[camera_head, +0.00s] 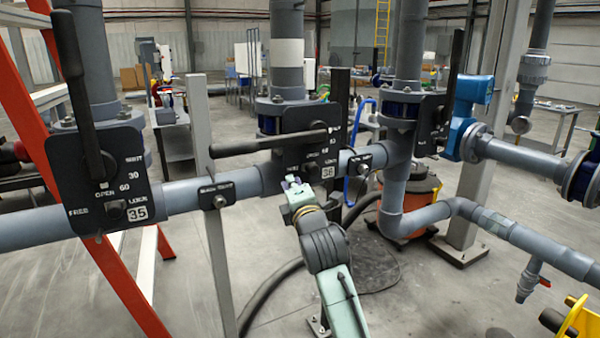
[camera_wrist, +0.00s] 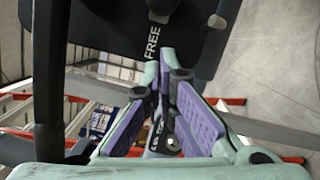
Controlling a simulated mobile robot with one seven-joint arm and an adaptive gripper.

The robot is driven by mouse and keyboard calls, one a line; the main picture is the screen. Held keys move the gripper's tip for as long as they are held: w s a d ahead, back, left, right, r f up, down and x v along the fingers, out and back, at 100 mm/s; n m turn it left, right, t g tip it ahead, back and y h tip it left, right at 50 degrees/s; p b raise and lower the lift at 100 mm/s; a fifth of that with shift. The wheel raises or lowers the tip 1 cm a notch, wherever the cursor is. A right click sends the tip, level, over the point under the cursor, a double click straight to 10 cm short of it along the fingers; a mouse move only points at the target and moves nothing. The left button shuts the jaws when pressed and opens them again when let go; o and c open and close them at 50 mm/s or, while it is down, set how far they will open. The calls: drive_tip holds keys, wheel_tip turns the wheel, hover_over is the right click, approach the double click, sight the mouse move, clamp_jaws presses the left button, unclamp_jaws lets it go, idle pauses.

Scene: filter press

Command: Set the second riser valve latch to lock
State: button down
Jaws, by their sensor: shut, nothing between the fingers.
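The middle riser's black valve plate (camera_head: 305,145), numbered 36, has FREE and LOCK marks along its lower edge. Its long dark lever (camera_head: 265,145) lies level, pointing left. A small latch (camera_head: 312,168) sits between the marks; its exact setting is too small to tell. My gripper (camera_head: 292,183) is just below the plate's lower left corner, near the FREE side. In the wrist view my gripper (camera_wrist: 160,62) has its purple-padded fingers shut and empty, tips by the word FREE on the plate (camera_wrist: 110,25). Part of a grey knob (camera_wrist: 162,8) shows beyond; contact cannot be told.
A similar plate (camera_head: 100,175), numbered 35, stands left with its lever upright; another plate (camera_head: 432,122) is on the right riser. A grey horizontal pipe (camera_head: 185,193) runs behind. A red ladder rail (camera_head: 75,200) is at left. A grey post (camera_head: 208,230) stands between the left plates.

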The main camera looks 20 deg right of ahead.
sight(307, 172)
drive_tip(key=shift+d+r, duration=0.35)
drive_tip(key=shift+d, duration=0.75)
drive_tip(key=shift+d+f, duration=0.2)
drive_tip(key=shift+d, duration=0.1)
drive_tip(key=shift+w+d+b, duration=0.15)
drive_tip(key=shift+d+b, duration=0.75)
drive_tip(key=shift+d, duration=0.25)
drive_tip(key=shift+d+r, duration=0.15)
drive_tip(key=shift+d, duration=0.1)
